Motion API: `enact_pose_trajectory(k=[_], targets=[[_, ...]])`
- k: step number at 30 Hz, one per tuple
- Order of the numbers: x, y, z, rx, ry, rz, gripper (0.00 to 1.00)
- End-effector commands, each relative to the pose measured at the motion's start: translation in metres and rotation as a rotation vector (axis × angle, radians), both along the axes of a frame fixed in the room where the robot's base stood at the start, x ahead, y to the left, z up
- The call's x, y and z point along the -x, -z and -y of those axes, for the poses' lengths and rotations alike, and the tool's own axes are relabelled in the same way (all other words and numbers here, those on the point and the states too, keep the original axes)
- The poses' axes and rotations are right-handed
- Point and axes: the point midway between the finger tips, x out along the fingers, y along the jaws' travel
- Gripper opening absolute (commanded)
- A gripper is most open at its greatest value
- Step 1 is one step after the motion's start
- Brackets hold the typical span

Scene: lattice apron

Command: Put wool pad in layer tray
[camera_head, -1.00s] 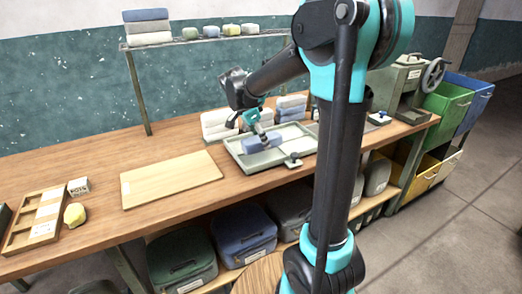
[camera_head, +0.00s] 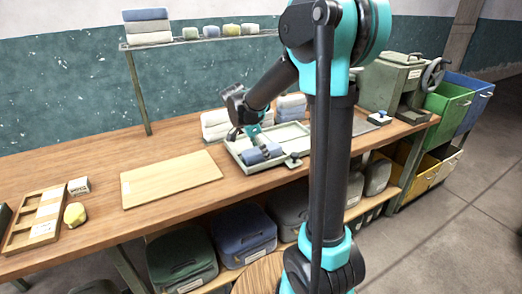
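A blue-grey pad (camera_head: 273,150), which I take to be the wool pad, is at the left part of a shallow grey-green tray (camera_head: 291,131) on the bench. My gripper (camera_head: 259,147) points down at the pad from above, with its fingers around the pad's middle. It looks shut on the pad. Whether the pad touches the tray floor is too small to tell. The tray's right end is partly hidden behind my arm.
Stacks of pale folded pads (camera_head: 214,124) stand behind the tray. A bare wooden board (camera_head: 171,179) lies to its left. A slotted wooden tray (camera_head: 36,219) and a yellow lump (camera_head: 75,213) are at far left. A shelf (camera_head: 205,39) runs above the bench.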

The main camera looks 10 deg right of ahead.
Motion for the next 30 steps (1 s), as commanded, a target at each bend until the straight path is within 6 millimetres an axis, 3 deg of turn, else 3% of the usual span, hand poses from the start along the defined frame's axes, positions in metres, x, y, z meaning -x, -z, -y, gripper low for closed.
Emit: enact_pose_trajectory(k=[11,24,30], targets=[[0.001,-0.011,-0.003,0.000,-0.001,0.000,0.59],[0.011,-0.088,-0.034,0.000,-0.002,-0.001,0.59],[0.014,-0.109,-0.042,0.000,-0.001,0.000,0.59]])
